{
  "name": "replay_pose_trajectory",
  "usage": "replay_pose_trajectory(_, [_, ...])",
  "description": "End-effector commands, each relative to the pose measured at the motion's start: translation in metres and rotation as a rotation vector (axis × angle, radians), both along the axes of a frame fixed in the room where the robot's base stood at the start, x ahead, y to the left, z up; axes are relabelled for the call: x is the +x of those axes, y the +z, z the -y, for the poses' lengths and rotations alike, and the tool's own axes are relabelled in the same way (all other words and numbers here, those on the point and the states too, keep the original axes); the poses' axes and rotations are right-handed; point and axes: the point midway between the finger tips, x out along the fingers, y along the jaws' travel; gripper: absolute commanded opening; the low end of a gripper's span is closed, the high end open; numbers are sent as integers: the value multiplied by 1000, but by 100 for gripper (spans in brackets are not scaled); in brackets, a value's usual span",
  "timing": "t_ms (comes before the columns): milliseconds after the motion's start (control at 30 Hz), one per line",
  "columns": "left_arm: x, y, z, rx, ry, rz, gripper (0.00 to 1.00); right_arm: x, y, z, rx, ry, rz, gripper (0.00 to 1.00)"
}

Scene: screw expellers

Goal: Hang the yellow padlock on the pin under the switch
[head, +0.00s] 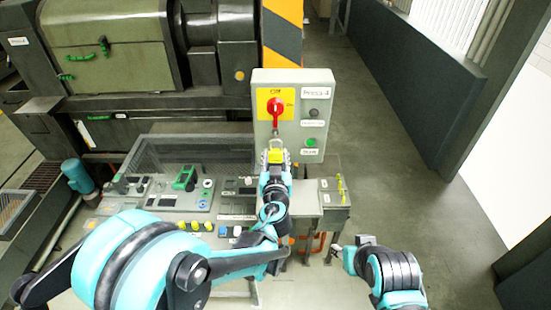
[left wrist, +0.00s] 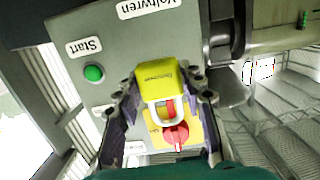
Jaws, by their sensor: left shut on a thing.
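The yellow padlock (head: 276,156) is held between the fingers of my left gripper (head: 276,160), in front of the grey switch box (head: 318,86). Its pale shackle points up towards the red rotary switch (head: 275,108) on a yellow plate. The left wrist view shows the scene upside down: the padlock (left wrist: 158,76) sits between both fingers, and its shackle overlaps the red switch (left wrist: 176,136). The pin under the switch cannot be made out clearly, nor whether the shackle touches it. My right gripper (head: 336,252) is low at the right, apart from the box; its opening is unclear.
A green button (head: 311,142) and a dark button (head: 314,112) are on the box's right side. Below, a bench carries a panel with a green-handled device (head: 184,180) and several small coloured items. A large green machine (head: 105,45) stands behind. The floor at right is clear.

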Motion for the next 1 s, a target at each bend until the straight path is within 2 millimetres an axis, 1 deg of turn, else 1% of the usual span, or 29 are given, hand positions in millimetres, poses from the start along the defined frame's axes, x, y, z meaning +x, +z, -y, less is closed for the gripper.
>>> replay_pose_trajectory(467, [1,0,0,0,0,0,13,0,0,0,0,0,0,40])
replay_pose_trajectory(1000, [15,0,0,1,1,0,13,0,-2,0,0,0,0,40])
